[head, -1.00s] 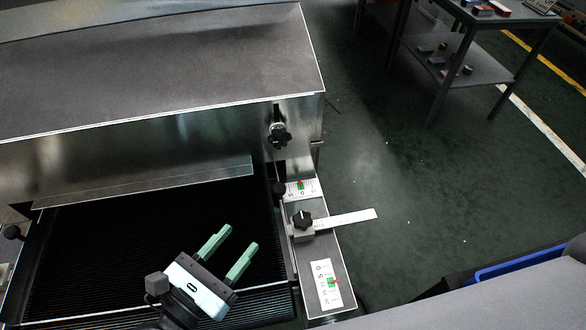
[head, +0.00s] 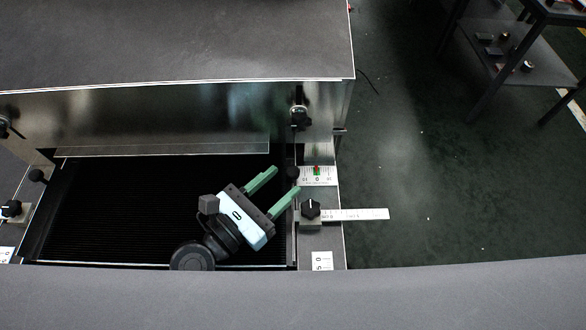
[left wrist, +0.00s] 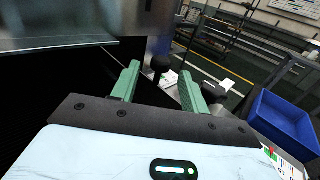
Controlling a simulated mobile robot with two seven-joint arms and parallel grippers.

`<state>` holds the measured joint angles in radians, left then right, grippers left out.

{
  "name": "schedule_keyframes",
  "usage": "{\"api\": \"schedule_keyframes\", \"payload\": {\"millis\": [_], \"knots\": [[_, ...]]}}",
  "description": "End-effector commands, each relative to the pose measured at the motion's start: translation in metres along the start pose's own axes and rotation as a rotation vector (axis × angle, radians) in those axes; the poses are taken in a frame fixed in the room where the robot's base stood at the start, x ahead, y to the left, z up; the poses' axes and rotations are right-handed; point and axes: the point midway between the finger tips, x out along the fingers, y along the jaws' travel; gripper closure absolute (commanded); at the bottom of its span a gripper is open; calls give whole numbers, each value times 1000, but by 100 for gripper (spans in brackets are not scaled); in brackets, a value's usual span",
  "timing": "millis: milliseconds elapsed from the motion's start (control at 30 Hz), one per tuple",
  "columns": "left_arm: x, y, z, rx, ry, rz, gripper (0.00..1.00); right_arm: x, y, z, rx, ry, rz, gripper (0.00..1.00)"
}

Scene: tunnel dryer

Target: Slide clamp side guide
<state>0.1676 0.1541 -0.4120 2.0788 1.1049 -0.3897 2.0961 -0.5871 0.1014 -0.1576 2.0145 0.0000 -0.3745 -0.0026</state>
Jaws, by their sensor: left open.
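The right-hand guide clamp has a black star knob (head: 310,207) on a small block, with a metal ruler bar (head: 358,214) reaching out to the right. A small round black knob (head: 292,173) stands just beyond it on the guide's inner side. My left gripper (head: 285,180) has green fingers, is open and empty, and hangs over the dark belt's right edge. Its fingertips are close to both knobs; contact cannot be told. In the left wrist view, the round knob (left wrist: 160,64) shows between the fingers, and the star knob (left wrist: 213,94) lies beyond the right finger. My right gripper is out of view.
Scale plates (head: 318,176) with red and green marks sit on the right rail. The metal hood (head: 170,45) overhangs the ribbed belt (head: 130,205). A matching clamp knob (head: 12,208) is at the left. A blue bin (left wrist: 284,121) stands at the right in the wrist view.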

Motion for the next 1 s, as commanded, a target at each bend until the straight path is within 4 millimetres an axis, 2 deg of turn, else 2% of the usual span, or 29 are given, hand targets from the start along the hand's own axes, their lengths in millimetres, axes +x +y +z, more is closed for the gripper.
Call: {"api": "schedule_keyframes", "payload": {"millis": [100, 300, 667, 1000], "knots": [[19, 0, 2, 0, -3, -1, 55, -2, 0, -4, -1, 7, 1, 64], [38, 0, 0, -1, 0, 0, 55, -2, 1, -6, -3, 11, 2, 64], [42, 0, 0, 0, 2, -1, 55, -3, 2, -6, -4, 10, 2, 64], [42, 0, 0, 0, 1, -1, 100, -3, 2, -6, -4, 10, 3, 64]]}}
